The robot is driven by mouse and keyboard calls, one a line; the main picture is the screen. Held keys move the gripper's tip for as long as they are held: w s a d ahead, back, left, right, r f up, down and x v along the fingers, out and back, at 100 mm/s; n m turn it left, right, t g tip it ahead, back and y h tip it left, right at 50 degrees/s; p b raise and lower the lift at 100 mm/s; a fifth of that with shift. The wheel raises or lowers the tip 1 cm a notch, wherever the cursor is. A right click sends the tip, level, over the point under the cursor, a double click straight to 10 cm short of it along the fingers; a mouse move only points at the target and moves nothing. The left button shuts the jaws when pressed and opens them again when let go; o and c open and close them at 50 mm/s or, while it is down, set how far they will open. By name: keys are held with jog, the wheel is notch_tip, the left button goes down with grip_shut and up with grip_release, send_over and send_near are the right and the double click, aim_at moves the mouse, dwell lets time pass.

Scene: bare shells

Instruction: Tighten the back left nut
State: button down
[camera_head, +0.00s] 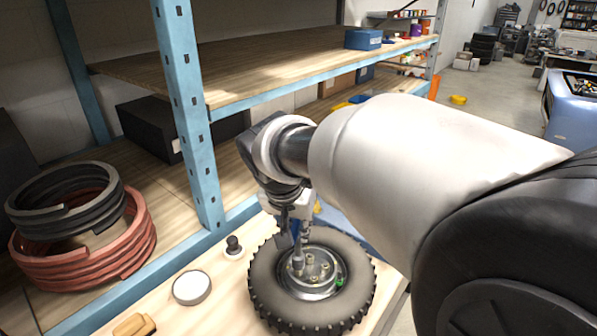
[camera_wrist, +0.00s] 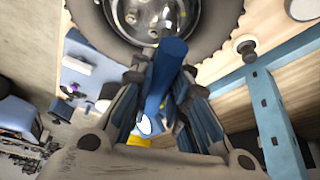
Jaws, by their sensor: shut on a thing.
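A black knobby tyre (camera_head: 265,285) lies flat on the wooden bench, with a metal hub (camera_head: 318,288) at its centre. Several small nuts (camera_head: 325,264) show on the hub, and a green spot (camera_head: 339,282) is at its right. My gripper (camera_head: 298,228) is above the hub and shut on an upright tool with a grey socket-like end (camera_head: 298,262). That end is over the hub's back left part; I cannot tell whether it is seated on a nut. In the wrist view, a blue tool handle (camera_wrist: 170,52) is between my gripper's fingers (camera_wrist: 160,85), below the wheel (camera_wrist: 207,38).
A blue shelf post (camera_head: 185,110) stands left of the wheel. Red and black coils (camera_head: 85,255), a round white-topped disc (camera_head: 191,287) and a small black knob (camera_head: 233,244) are on the left. A yellow item (camera_head: 134,325) lies at the front edge.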

jog(key=shift+f+b, duration=1.05)
jog(key=shift+f, duration=0.15)
dwell(1.0)
dwell(0.4)
jog(key=shift+m+h, duration=0.5)
jog(key=shift+m, duration=0.6)
jog(key=shift+n+b, duration=0.3)
jog(key=shift+n, duration=0.1)
jog(key=shift+r+p, duration=1.95)
jog(key=shift+r, duration=0.55)
